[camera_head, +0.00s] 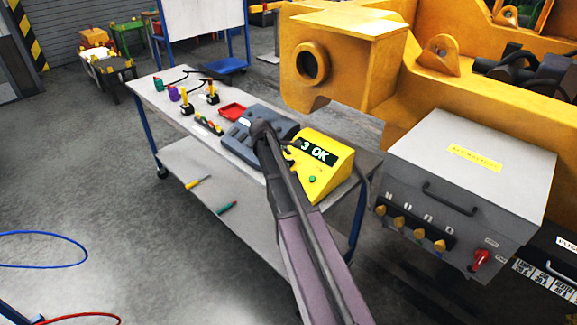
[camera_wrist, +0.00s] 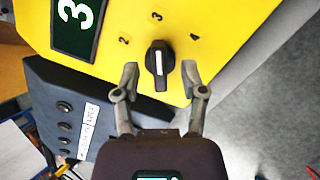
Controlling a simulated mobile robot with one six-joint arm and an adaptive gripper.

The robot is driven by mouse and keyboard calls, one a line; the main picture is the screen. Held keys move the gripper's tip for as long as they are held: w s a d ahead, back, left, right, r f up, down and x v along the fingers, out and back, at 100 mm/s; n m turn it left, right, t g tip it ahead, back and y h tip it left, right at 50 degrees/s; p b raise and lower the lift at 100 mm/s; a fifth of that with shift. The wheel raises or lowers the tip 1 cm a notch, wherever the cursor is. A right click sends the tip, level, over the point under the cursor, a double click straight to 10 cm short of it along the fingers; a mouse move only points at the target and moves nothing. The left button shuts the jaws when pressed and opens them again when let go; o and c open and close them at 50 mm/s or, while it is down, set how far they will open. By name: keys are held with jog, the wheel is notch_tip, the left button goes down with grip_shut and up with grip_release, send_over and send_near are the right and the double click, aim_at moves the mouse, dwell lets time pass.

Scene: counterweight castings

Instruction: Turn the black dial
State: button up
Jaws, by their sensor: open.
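The black dial (camera_wrist: 160,59) sits on the face of a yellow box, with a white pointer line and the numbers 2, 3 and 4 printed around it. The yellow box (camera_wrist: 222,22) also shows in the head view (camera_head: 312,180), its dark display reading "3 OK". My gripper (camera_wrist: 160,78) is open, with one fingertip on each side of the dial and a visible gap to it in the wrist picture. Whether the fingertips reach down to the box face I cannot tell. In the head view my arm hides the dial and most of my gripper.
A dark grey device (camera_head: 250,130) stands beside the yellow box on the cart (camera_head: 163,108). A red tray (camera_head: 232,111) and small coloured items lie further back. A grey metal cabinet (camera_head: 420,165) with a handle and knobs stands at the right, before a large yellow casting (camera_head: 420,90).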

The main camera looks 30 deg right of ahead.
jog(key=shift+b+x, duration=0.7)
jog(key=shift+x, duration=0.4)
jog(key=shift+c, duration=0.2)
grip_shut()
jog(key=shift+a, duration=0.1)
jog(key=shift+m, duration=0.4)
jog(key=m, duration=0.5)
jog(key=shift+s+f+y, duration=0.1)
jog(key=shift+s+y, duration=0.05)
jog(key=shift+y, duration=0.15)
jog(key=m, duration=0.6)
jog(key=shift+a+f+y+p, duration=0.1)
jog(key=shift+a+y+p, duration=0.15)
jog(key=shift+y+p, duration=0.15)
